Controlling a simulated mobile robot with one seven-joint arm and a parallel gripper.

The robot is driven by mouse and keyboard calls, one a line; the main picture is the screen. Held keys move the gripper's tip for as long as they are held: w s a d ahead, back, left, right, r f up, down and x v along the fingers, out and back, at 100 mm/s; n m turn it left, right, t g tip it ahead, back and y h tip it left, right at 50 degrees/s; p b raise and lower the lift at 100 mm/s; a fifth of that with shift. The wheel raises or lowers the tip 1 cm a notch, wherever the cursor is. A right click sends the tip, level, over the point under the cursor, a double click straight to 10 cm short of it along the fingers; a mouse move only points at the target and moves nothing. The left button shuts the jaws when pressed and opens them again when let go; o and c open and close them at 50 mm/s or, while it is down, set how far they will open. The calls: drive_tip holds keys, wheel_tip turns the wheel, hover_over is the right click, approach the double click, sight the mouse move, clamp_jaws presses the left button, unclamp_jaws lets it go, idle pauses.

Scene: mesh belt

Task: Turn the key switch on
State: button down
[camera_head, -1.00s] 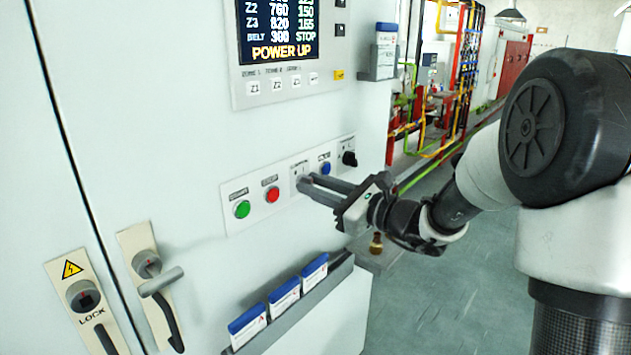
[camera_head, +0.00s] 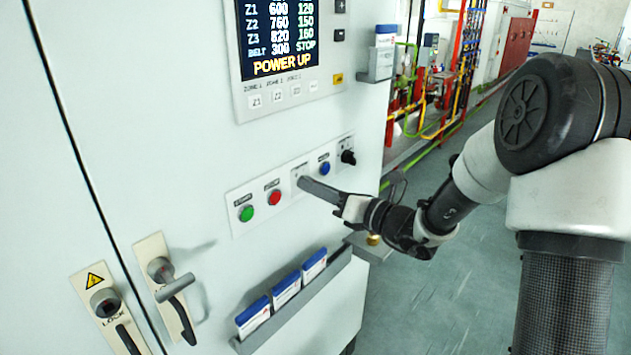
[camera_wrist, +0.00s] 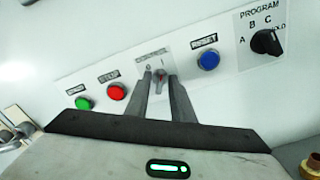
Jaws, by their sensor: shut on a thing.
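The key switch (camera_wrist: 159,77) is on the white button strip, between the red stop button and the blue reset button. My gripper (camera_wrist: 161,79) has its two grey fingers on either side of the key and is shut on it. The key is mostly hidden between the fingertips, with a small red mark showing. In the head view my gripper (camera_head: 303,182) reaches the strip from the right, and its fingers overlap in line. The key's exact angle is hard to tell.
Close by on the strip are a green button (camera_head: 247,213), red button (camera_head: 275,198), blue button (camera_head: 324,168) and black program knob (camera_head: 348,157). The display (camera_head: 279,38) above reads POWER UP. A rack of blue-white boxes (camera_head: 287,289) sits below. Door handles (camera_head: 172,285) are at left.

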idle(0.4)
drive_tip(key=c, duration=1.9)
unclamp_jaws()
drive_tip(key=shift+o, duration=0.2)
drive_tip(key=b+v, duration=0.1)
drive_tip(key=v, duration=1.6)
drive_tip(key=shift+s+d+f, duration=0.1)
drive_tip(key=shift+s+d, duration=0.05)
